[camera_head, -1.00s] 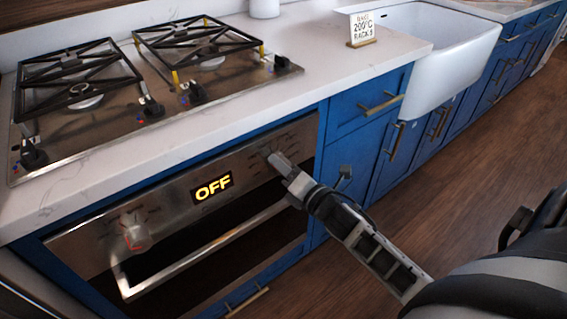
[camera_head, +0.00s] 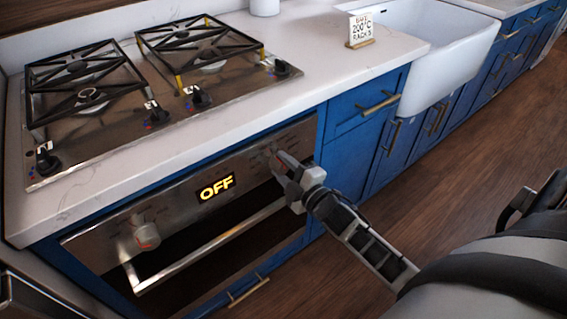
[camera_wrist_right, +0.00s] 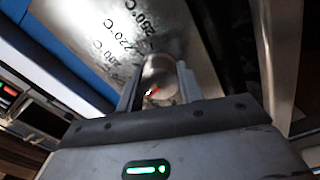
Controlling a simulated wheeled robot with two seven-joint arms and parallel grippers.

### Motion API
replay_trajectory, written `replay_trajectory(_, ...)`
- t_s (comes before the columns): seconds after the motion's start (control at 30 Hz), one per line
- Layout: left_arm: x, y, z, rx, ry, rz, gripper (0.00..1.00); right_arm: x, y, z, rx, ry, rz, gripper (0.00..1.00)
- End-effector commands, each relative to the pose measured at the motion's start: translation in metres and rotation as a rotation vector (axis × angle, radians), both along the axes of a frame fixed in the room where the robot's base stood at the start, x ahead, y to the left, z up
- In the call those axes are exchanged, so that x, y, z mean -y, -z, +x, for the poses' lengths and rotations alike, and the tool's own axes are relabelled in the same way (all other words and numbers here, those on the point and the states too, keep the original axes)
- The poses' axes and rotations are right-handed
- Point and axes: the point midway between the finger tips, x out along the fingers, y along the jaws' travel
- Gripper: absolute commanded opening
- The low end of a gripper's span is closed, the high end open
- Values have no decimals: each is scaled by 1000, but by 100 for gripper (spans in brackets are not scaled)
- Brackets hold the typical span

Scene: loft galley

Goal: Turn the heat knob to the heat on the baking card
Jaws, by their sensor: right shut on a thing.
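The oven's heat knob (camera_wrist_right: 161,70) shows in the right wrist view as a round metal knob with a red mark, between the two fingers of my right gripper (camera_wrist_right: 159,88). In the head view my right gripper (camera_head: 281,168) is at the right end of the oven panel (camera_head: 180,200), shut on this knob and mostly hiding it. Temperature marks, one reading 220°C, show beside the knob in the wrist view. The oven display (camera_head: 217,187) reads OFF. The baking card (camera_head: 361,29) stands on the counter and reads 200°C. My left gripper is not in view.
Another knob (camera_head: 147,236) is at the panel's left end. The oven handle (camera_head: 210,247) runs below the panel, close under my right gripper. A gas hob (camera_head: 100,130) is set in the counter above, and a white sink (camera_head: 425,75) is farther right.

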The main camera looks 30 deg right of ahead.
Motion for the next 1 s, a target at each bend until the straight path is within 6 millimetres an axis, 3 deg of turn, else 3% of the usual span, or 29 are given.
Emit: replay_trajectory(1.0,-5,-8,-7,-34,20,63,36,1,0,0,-71,1,884,14)
